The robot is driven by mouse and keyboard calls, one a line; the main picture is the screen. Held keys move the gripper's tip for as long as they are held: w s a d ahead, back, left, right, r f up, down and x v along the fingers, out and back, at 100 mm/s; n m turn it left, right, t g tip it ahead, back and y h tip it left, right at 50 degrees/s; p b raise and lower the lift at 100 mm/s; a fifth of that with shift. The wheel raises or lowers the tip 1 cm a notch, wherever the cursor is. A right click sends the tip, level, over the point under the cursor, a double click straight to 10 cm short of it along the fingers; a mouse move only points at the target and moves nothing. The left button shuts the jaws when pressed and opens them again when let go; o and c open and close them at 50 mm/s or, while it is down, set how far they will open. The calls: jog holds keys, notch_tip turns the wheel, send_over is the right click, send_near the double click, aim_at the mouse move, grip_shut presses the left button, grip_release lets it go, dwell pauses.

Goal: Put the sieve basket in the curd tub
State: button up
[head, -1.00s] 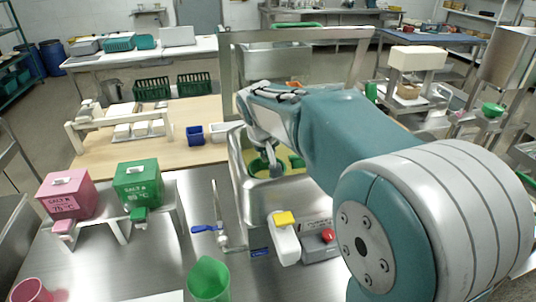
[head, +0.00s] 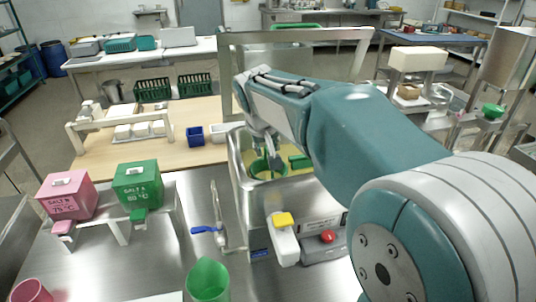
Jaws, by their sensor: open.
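The curd tub (head: 241,196) is a deep stainless steel basin near the middle of the head view, with yellowish liquid inside. The sieve basket (head: 258,168) is a green round basket, seen inside the tub toward its left side. My gripper (head: 273,162) is open and points down over the basket, its fingertips close to the basket's rim. I cannot tell whether the fingers touch it. My arm covers the tub's right side. A green flat piece (head: 299,162) also shows in the tub, to the right of the basket.
A steel frame (head: 295,38) rises behind the tub. A green pitcher (head: 209,279), blue-handled tap (head: 207,229) and salt boxes (head: 137,185) are left.

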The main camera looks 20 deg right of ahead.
jog(key=v, duration=0.8)
jog(key=s+f, duration=0.4)
jog(key=s, duration=0.3)
jog(key=s+d+f+y, duration=0.1)
jog(key=s+f, duration=0.2)
jog(key=s, duration=0.5)
jog(key=s+d+f+t+y, duration=0.1)
jog(key=s+f, duration=0.3)
jog(key=s, duration=0.4)
jog(key=shift+s+f, duration=0.15)
jog(key=shift+f, duration=0.25)
